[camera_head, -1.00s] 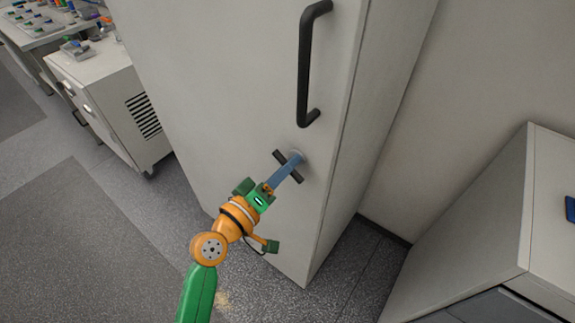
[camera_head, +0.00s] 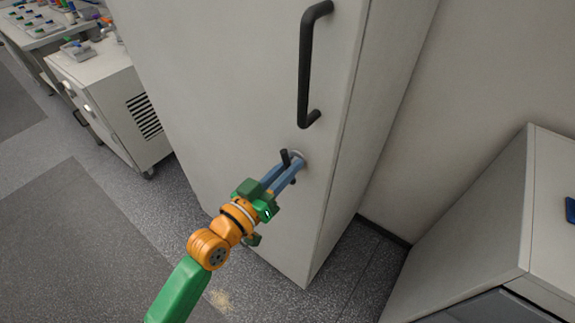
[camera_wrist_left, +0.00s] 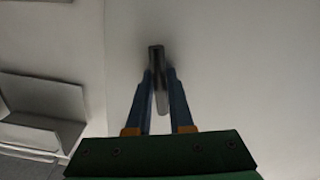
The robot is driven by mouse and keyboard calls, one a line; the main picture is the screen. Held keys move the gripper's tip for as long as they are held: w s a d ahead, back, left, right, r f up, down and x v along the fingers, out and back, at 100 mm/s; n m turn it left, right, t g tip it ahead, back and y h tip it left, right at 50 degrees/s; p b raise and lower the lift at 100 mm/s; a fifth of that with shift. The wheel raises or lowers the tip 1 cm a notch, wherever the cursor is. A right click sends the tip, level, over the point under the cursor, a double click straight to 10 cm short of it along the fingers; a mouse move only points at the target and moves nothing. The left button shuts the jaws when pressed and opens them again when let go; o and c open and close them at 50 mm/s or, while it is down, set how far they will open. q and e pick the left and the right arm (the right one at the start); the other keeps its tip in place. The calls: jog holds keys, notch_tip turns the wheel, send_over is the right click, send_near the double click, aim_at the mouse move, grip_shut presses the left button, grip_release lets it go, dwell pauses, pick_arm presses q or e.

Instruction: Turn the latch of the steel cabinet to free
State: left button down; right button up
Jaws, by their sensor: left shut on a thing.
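The steel cabinet (camera_head: 230,90) stands tall in the middle of the head view, with a long black bar handle (camera_head: 305,70) on its door. Below the handle is the latch (camera_head: 286,158), a dark T-shaped bar on a round base. In the head view the bar now stands close to upright. My left gripper (camera_head: 290,168) is shut on the latch, its blue fingers on either side of the bar. In the left wrist view the fingers (camera_wrist_left: 161,85) flank the latch bar (camera_wrist_left: 157,65). The middle of the bar is partly hidden by the fingers. My right gripper is not in view.
A low white cabinet (camera_head: 530,210) stands at the right, with a gap of floor before the steel cabinet. A wheeled vented unit (camera_head: 110,110) and a bench with small parts (camera_head: 40,32) stand at the back left. The floor (camera_head: 80,220) at left is clear.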

pick_arm(q)
jog(key=m+p, duration=0.1)
jog(key=m, duration=0.4)
jog(key=shift+m+p, duration=0.8)
jog(key=shift+m, duration=1.6)
jog(key=c, duration=0.6)
grip_release()
jog(key=shift+o, duration=0.2)
